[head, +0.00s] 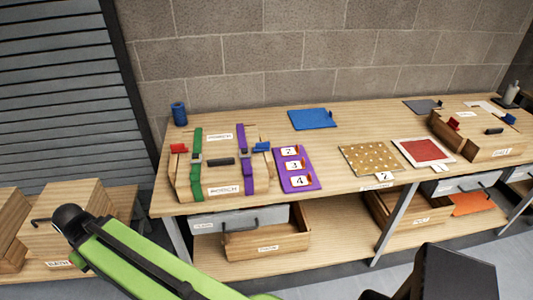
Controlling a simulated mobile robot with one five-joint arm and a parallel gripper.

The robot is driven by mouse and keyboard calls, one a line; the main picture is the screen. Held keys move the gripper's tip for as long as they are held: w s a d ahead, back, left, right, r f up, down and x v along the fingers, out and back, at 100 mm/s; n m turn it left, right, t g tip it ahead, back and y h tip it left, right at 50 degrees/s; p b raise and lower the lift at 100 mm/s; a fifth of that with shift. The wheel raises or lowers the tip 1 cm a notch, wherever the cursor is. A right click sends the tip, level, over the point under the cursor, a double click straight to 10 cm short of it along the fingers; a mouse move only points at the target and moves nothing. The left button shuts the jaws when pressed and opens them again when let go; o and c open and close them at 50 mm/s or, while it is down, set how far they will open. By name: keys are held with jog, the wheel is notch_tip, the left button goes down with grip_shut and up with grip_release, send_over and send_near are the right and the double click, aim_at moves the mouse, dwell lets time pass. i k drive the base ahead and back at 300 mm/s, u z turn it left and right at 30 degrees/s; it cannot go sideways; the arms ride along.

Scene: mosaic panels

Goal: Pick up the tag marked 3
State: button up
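The tag marked 3 (294,165) is a small white tag on a purple board (308,183) on the workbench. It is the middle one of three tags in a column. A tag that seems to read 2 (289,152) is above it and a tag marked 4 (297,181) is below it. My green arm link crosses the lower left, well short of the board. My gripper's fingers do not show. A black part at the lower right is too unclear to name.
A wooden box (181,182) with green and purple straps stands left of the board. A blue panel (312,119) lies behind it. A dotted panel (369,160) and a red panel (424,151) lie to the right. Bare bench separates the purple board from the dotted panel.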

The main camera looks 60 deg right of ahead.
aim_at(296, 165)
jog(key=z, duration=1.25)
jog(key=k, duration=0.75)
jog(key=u, duration=0.05)
jog(key=i, duration=0.75)
jog(key=z, duration=0.05)
